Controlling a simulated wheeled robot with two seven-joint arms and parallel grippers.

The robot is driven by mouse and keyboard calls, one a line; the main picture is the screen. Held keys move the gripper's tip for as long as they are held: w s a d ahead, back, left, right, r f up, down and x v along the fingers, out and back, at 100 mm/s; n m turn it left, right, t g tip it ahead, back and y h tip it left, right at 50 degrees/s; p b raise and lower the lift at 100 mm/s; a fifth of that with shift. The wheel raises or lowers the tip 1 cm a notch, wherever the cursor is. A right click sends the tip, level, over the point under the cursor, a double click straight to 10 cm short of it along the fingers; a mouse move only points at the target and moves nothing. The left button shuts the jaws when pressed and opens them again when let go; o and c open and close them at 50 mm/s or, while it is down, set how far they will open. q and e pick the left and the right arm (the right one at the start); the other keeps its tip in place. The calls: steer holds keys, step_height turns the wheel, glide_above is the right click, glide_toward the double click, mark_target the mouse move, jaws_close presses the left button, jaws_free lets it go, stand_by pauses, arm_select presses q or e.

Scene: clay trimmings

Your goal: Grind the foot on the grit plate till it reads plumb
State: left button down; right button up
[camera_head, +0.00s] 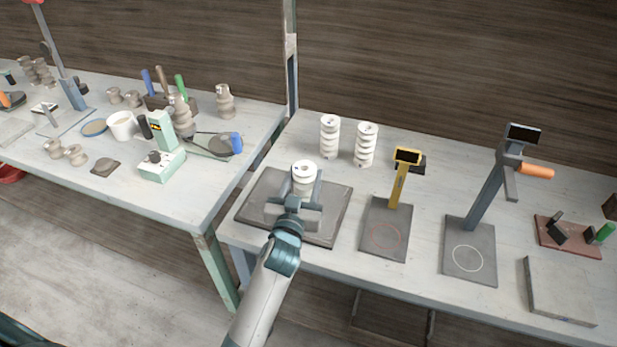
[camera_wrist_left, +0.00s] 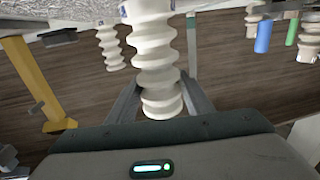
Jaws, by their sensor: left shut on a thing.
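My left gripper (camera_head: 304,187) is shut on a white ribbed ceramic piece (camera_head: 304,169). It holds the piece roughly upright over the dark grey grit plate (camera_head: 336,207). In the left wrist view the fingers of the gripper (camera_wrist_left: 160,93) sit on either side of the ribbed piece (camera_wrist_left: 153,45). Its foot is at the picture's top edge, close to a speckled grey surface; I cannot tell whether they touch. A yellow stand (camera_head: 396,191) with a dark display and a taller grey stand (camera_head: 485,198) with a dark display rise from grey bases. No reading is legible. My right gripper is not in view.
Two similar white ribbed pieces, left (camera_head: 330,137) and right (camera_head: 365,145), stand behind the plate. A pale grey slab (camera_head: 560,290) lies at the right. The left table (camera_head: 200,205) holds a green device (camera_head: 162,165), a white cup (camera_head: 121,126) and several brown ribbed pieces.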

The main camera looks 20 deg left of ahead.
mark_target(294, 175)
arm_select(q)
steer(key=shift+a, duration=0.45)
steer(key=shift+a, duration=0.15)
steer(key=shift+a+p, duration=0.45)
steer(key=shift+a, duration=0.45)
steer(key=shift+r, duration=0.1)
steer(key=shift+a, duration=0.15)
